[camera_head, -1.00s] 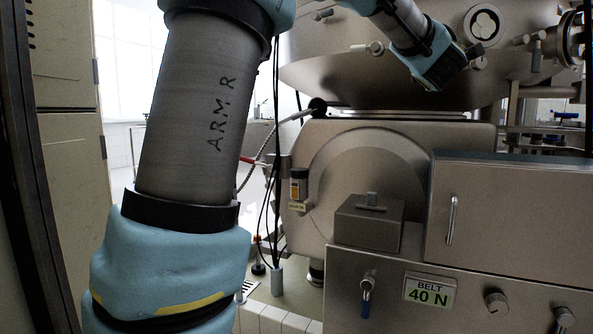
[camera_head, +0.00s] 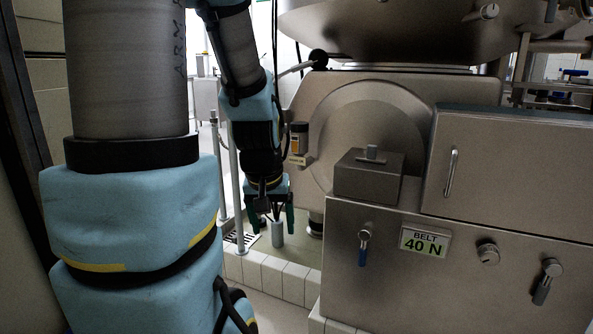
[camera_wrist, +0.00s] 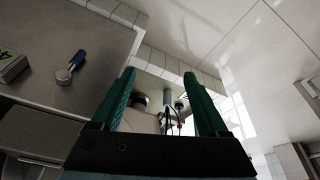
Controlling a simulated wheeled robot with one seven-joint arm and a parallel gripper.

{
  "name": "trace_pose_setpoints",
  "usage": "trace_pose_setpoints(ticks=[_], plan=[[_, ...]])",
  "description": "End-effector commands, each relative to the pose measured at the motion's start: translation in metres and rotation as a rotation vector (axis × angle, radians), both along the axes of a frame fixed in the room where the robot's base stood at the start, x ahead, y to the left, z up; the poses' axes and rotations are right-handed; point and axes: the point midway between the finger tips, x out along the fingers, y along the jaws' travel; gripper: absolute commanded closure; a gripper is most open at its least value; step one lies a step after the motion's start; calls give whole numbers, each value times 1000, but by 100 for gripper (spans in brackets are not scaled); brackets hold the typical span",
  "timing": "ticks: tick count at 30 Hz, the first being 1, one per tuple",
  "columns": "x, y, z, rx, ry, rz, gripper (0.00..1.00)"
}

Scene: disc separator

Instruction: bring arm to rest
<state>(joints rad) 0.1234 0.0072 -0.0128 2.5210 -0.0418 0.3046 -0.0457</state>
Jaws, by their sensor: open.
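My gripper (camera_head: 271,222) hangs with its fingers pointing down in the head view, left of the steel machine. It is open, with nothing seen between its fingers. The gripper also shows in the wrist view (camera_wrist: 161,80), where its two green fingers stand apart. Beyond them are a short grey post (camera_wrist: 167,98) and a dark round foot (camera_wrist: 140,101). My arm is bent, with its large near links filling the left of the head view.
The separator's steel body (camera_head: 330,120) and a cabinet with a "BELT 40 N" label (camera_head: 424,242) stand on the right. A blue-handled valve (camera_head: 363,248) sticks out of the cabinet front. A tiled kerb (camera_head: 270,274) runs below my gripper. A thin pale post (camera_head: 235,190) stands left of it.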

Motion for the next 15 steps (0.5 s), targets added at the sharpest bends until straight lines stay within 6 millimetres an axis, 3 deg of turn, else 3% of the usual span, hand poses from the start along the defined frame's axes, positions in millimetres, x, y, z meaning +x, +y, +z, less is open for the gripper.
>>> trace_pose_setpoints(ticks=[4, 15], plan=[[-32, 21, -18, 50, 88, -48, 22], [-45, 17, -66, 49, 169, -46, 22]])
